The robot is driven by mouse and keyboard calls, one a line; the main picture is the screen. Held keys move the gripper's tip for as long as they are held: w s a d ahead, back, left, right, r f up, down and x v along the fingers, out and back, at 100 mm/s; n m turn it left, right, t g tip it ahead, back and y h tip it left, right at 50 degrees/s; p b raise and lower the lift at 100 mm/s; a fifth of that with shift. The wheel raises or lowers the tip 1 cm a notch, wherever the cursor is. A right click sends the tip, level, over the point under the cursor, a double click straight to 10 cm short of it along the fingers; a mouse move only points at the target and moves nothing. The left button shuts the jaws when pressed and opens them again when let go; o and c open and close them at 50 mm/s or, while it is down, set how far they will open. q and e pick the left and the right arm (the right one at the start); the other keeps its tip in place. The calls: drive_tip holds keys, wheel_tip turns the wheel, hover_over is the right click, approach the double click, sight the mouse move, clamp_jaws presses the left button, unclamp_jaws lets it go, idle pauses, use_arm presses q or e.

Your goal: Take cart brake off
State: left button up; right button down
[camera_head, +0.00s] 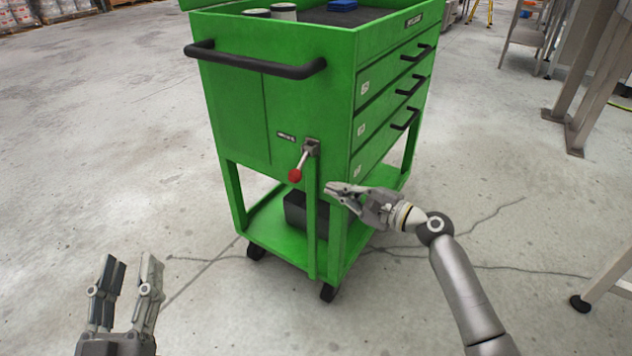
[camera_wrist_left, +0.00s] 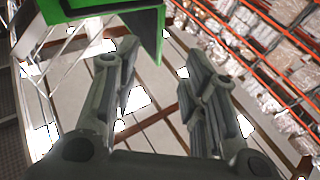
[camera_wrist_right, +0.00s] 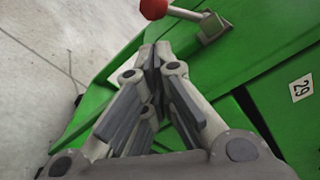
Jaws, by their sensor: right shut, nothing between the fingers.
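A green cart (camera_head: 310,70) with drawers stands in the middle of the head view. Its brake lever (camera_head: 304,161) is on the near end panel by the corner. The lever slants down and left to a red knob (camera_head: 295,175). The lever also shows at the top of the right wrist view, with its red knob (camera_wrist_right: 154,8) and metal bracket (camera_wrist_right: 212,27). My right gripper (camera_head: 329,188) is shut and empty, just below and right of the knob, apart from it. My left gripper (camera_head: 134,262) is open and empty, low at the left, away from the cart.
A black push handle (camera_head: 255,65) runs across the cart's near end. A dark box (camera_head: 305,212) sits on the lower shelf. Castors (camera_head: 328,292) rest on the cracked concrete floor. Metal-legged tables (camera_head: 590,80) stand at the right. The floor left of the cart is clear.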

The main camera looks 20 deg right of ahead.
sight(300, 167)
use_arm(q)
drive_tip(key=shift+s+r+t+h+b, duration=0.25)
drive_tip(key=shift+s+r+t, duration=0.3)
drive_tip(key=shift+r, duration=0.3)
drive_tip(key=shift+s+r+t+h+b, duration=0.15)
drive_tip(key=shift+s+r+t, duration=0.25)
drive_tip(key=shift+r+t, duration=0.4)
drive_tip(key=shift+s+r+t+h+b, duration=0.15)
drive_tip(key=shift+s+r+t+h, duration=0.25)
drive_tip(key=shift+r, duration=0.55)
use_arm(e)
drive_tip(key=shift+x, duration=3.3)
